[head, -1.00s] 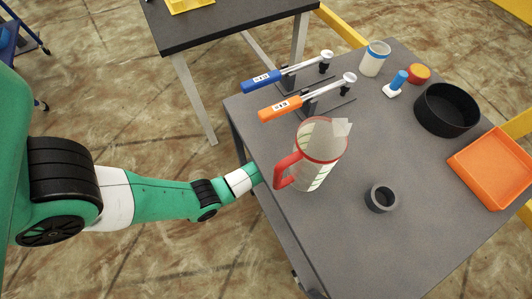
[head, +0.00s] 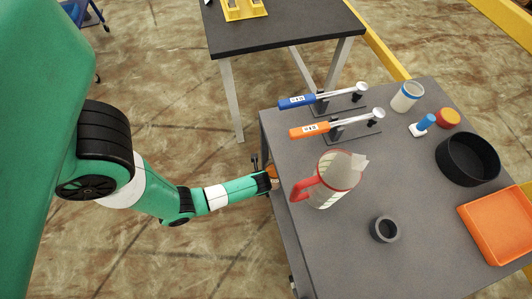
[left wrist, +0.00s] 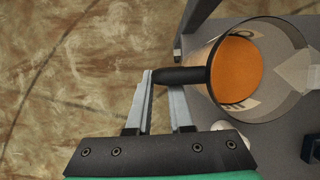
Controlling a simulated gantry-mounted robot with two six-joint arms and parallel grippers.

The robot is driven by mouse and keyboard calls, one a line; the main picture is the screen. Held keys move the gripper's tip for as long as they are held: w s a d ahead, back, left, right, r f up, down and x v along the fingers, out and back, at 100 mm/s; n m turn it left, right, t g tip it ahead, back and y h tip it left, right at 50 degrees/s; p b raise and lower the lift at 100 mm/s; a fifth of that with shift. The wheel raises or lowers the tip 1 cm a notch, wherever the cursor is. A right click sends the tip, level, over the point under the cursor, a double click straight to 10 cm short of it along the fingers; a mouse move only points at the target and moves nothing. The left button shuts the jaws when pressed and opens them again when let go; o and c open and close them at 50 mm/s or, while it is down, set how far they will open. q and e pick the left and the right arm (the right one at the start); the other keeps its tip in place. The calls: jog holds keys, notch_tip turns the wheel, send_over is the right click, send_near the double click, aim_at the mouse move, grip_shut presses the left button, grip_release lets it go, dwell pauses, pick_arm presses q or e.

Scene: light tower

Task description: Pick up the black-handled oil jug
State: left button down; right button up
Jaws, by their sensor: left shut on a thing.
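The black-handled oil jug (left wrist: 232,70) shows in the left wrist view as a clear, round jug with orange oil inside and a black handle (left wrist: 180,76) pointing left. My left gripper (left wrist: 163,82) has its two fingers at the outer end of this handle and is shut on it. In the head view my left gripper (head: 269,173) is at the table's left edge. A small orange patch (head: 273,172) shows beside it; the rest of the jug is hidden there. My right gripper is in neither view.
A red-handled jug (head: 332,182) stands on the grey table (head: 345,245) near that edge. Behind it are an orange-handled tool (head: 310,131) and a blue-handled tool (head: 298,101). A grey ring-shaped cup (head: 384,229), a black bowl (head: 467,158) and an orange tray (head: 497,225) are farther right.

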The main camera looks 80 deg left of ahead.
pick_arm(q)
jog(key=shift+s+d+p, duration=0.2)
jog(key=shift+s+p, duration=0.25)
jog(key=shift+s, duration=0.8)
jog(key=shift+s+d+p, duration=0.15)
jog(key=shift+s+p, duration=0.3)
jog(key=shift+s, duration=0.8)
